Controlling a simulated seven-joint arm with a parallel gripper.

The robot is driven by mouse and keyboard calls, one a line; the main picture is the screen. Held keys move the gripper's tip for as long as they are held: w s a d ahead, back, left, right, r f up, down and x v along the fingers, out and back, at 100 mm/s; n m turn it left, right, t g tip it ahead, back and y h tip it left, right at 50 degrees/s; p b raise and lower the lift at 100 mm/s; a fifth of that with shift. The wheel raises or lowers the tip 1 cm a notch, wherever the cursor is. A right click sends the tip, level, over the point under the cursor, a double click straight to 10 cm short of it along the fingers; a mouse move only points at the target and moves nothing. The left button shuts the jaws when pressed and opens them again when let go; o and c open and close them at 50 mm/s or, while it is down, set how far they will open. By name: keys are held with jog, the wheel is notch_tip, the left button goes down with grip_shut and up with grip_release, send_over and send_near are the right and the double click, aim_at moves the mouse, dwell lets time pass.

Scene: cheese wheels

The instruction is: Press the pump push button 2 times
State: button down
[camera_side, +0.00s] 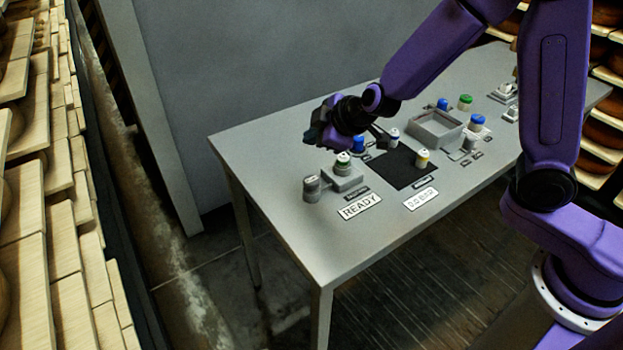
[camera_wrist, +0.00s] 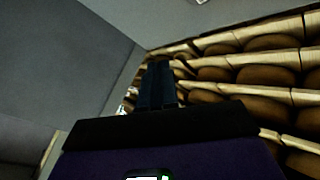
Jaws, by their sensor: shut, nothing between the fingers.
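No pump push button can be told for sure, as the small labels are unreadable. A grey block (camera_side: 343,180) carries a pale, dark-ringed round piece (camera_side: 343,159) at the table's left, below my gripper and apart from it. A grey cylinder (camera_side: 312,189) stands beside it. Signs read "READY" (camera_side: 360,206) and apparently "0.0 BAR" (camera_side: 421,199).
A black mat (camera_side: 397,172) bears small pots, one yellow-banded (camera_side: 422,159). A blue-banded pot (camera_side: 358,145) stands close under my gripper. A grey tray (camera_side: 434,128) and blue- and green-topped jars (camera_side: 465,102) lie right. Cheese shelves flank the table (camera_side: 270,215); its front left is clear.

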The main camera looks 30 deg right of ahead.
aim_at(308, 178)
jog(key=shift+f, duration=4.2)
jog(key=shift+f, duration=0.15)
jog(key=shift+f, duration=0.3)
jog(key=shift+f, duration=0.85)
jog(key=shift+r, duration=1.3)
jog(key=shift+r, duration=2.5)
